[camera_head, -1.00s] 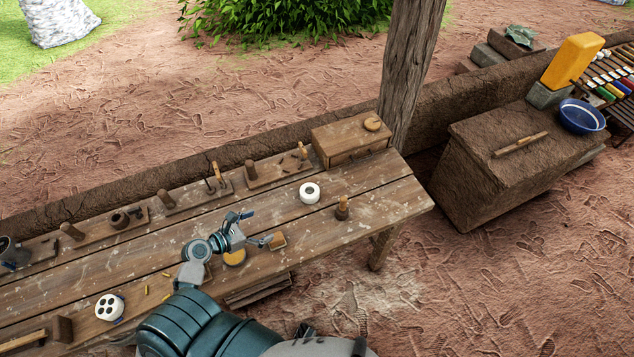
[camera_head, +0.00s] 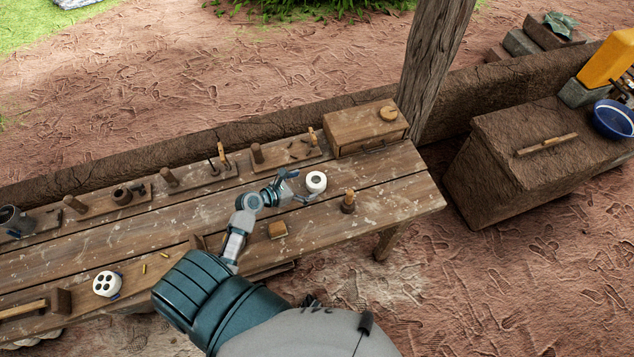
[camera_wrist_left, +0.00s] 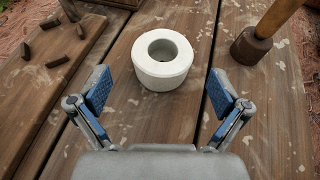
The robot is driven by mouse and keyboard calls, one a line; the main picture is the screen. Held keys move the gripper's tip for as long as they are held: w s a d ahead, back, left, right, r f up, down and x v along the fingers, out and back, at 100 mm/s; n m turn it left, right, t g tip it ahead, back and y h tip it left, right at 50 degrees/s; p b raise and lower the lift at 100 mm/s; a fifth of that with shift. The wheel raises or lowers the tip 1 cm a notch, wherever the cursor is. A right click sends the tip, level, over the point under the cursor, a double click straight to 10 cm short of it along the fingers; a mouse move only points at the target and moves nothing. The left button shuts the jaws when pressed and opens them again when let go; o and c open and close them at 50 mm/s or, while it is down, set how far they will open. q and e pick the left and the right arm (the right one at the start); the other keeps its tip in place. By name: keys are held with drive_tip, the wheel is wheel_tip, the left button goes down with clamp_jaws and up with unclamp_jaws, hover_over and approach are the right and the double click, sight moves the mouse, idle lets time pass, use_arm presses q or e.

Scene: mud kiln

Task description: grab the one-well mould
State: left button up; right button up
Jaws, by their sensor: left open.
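The one-well mould (camera_head: 316,182) is a short white cylinder with one round hollow in its top. It stands upright on the wooden table, left of a wooden stamp. In the left wrist view the mould (camera_wrist_left: 162,59) sits ahead of my left gripper (camera_wrist_left: 160,92), roughly midway between its two blue-padded fingers. My left gripper (camera_head: 297,186) is open and empty, close to the mould on its left side in the head view. The fingers appear apart from the mould. My right gripper is out of view.
A wooden stamp (camera_head: 348,202) stands right of the mould, and a wooden box (camera_head: 366,129) is behind it. Racks of tools (camera_head: 287,151) line the table's back edge.

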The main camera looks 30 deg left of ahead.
sight(316, 182)
use_arm(q)
drive_tip(key=shift+w+d+f, duration=0.15)
drive_tip(key=shift+w+f, duration=0.05)
drive_tip(key=shift+w, duration=0.1)
drive_tip(key=x, duration=0.3)
drive_tip(key=shift+w+f+b, duration=0.15)
drive_tip(key=shift+f+b, duration=0.2)
drive_tip(key=shift+w+d+f, duration=0.2)
drive_tip(key=shift+w+d, duration=0.1)
drive_tip(key=shift+w, duration=0.1)
drive_tip(key=shift+d+r, duration=0.1)
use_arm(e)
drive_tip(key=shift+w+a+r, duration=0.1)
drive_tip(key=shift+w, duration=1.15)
use_arm(q)
drive_tip(key=shift+s, duration=0.1)
drive_tip(key=c, duration=1.4)
